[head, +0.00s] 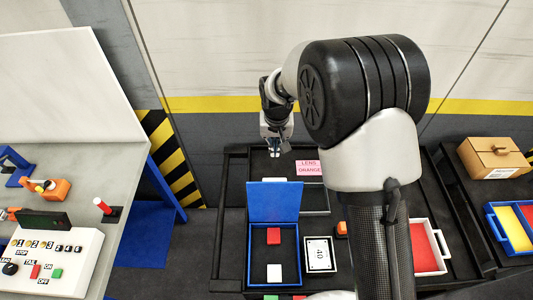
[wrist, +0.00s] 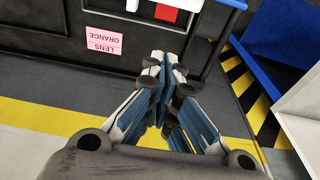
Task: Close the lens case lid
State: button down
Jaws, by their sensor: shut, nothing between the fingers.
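The lens case, as far as I can tell, is the blue box (head: 250,262) in the head view. Its blue lid (head: 274,201) is open, at the far side of the box. A red block (head: 274,236) and a white block (head: 274,273) sit inside. My gripper (head: 275,153) is shut and empty, beyond the lid's far edge and apart from it. In the wrist view my gripper (wrist: 163,60) points at dark tray surface; a blue edge (wrist: 233,3) and a red piece (wrist: 166,13) show at the top, partly cut off.
A pink "LENS ORANGE" label (head: 309,167) lies right of my gripper on the dark carrier. A red-floored white tray (head: 444,255) stands farther right. A control panel (head: 50,262) is at left. My arm hides the middle.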

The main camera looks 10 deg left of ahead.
notch_tip(320, 180, down, 9)
jog(key=s, duration=0.2)
jog(key=shift+d, duration=0.4)
jog(key=shift+s+f, duration=0.1)
dwell(0.4)
